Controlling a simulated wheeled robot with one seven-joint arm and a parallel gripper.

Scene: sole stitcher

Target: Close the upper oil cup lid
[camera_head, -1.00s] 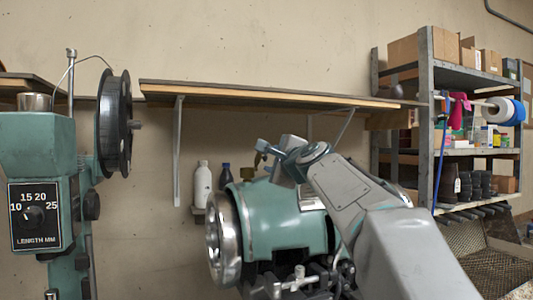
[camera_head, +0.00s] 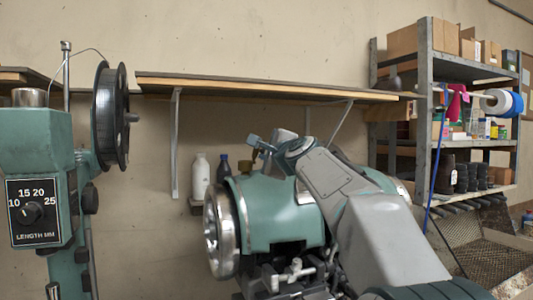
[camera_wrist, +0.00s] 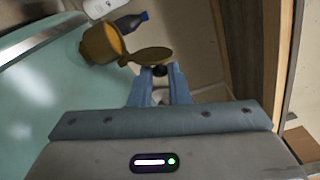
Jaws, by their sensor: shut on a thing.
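The upper oil cup (camera_wrist: 103,43) is a small brass cup on the green machine body, seen at upper left in the wrist view. Its round brass lid (camera_wrist: 150,54) is swung open to the right of the cup, joined at the hinge side. My gripper (camera_wrist: 160,72) has its blue fingertips close together at the lid's near edge, shut on the lid; a small dark part shows between them. In the head view my gripper (camera_head: 258,145) is above the machine's top, and the cup is mostly hidden behind it.
The green stitcher body (camera_head: 275,212) with its chrome wheel (camera_head: 221,233) lies below my gripper. A white bottle (camera_head: 200,176) and a dark bottle (camera_head: 223,168) stand behind it. A wall shelf (camera_head: 270,89) runs above. A loaded rack (camera_head: 425,120) stands at right.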

